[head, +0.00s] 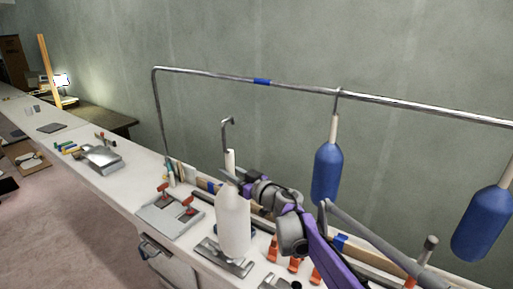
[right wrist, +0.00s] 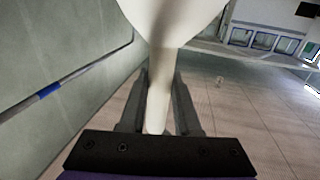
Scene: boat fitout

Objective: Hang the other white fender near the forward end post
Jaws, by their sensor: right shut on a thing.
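A white fender (head: 233,222) with a grey hook on its neck hangs upright in my right gripper (head: 231,178), above the workbench. In the right wrist view my right gripper (right wrist: 158,108) is shut with its fingers on both sides of the fender's neck, and the white fender (right wrist: 170,14) fills the top. The metal rail (head: 205,73) runs behind, with a bent end post (head: 160,115) at its left and a blue tape band (head: 262,81) near that end. The hook is apart from the rail. My left gripper is out of view.
Two blue fenders hang from the rail's right part, one mid-rail (head: 326,175) and one at the far right (head: 484,222). The rail between post and mid-rail fender is free. The white bench (head: 110,185) below holds a grey plate with red-handled clamps (head: 170,212) and several tools.

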